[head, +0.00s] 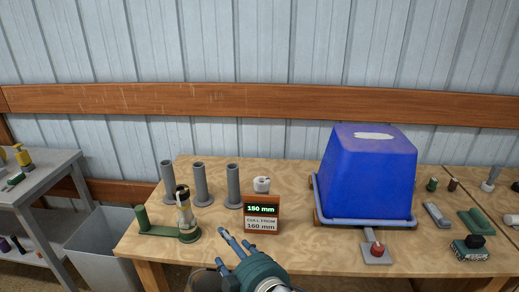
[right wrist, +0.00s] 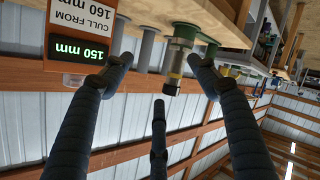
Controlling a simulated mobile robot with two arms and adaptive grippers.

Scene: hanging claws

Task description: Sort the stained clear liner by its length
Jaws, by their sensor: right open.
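The liner (head: 186,213), a pale upright cylinder with a dark top, stands on the round end of a green stand (head: 157,231) at the table's left front. It also shows upside down in the right wrist view (right wrist: 178,62), between the fingertips in the picture but apart from them. Stains cannot be made out. A brown readout sign (head: 262,213) shows "150 mm" above "CULL FROM 160 mm". My right gripper (head: 234,247) is open and empty, in front of the sign's left side and right of the liner. My left gripper is not in view.
Three grey upright tubes (head: 201,185) stand behind the liner. A small white cup (head: 262,185) is behind the sign. A big blue tub (head: 368,175) and a red button (head: 377,249) are at right. A grey bin (head: 105,250) stands left of the table.

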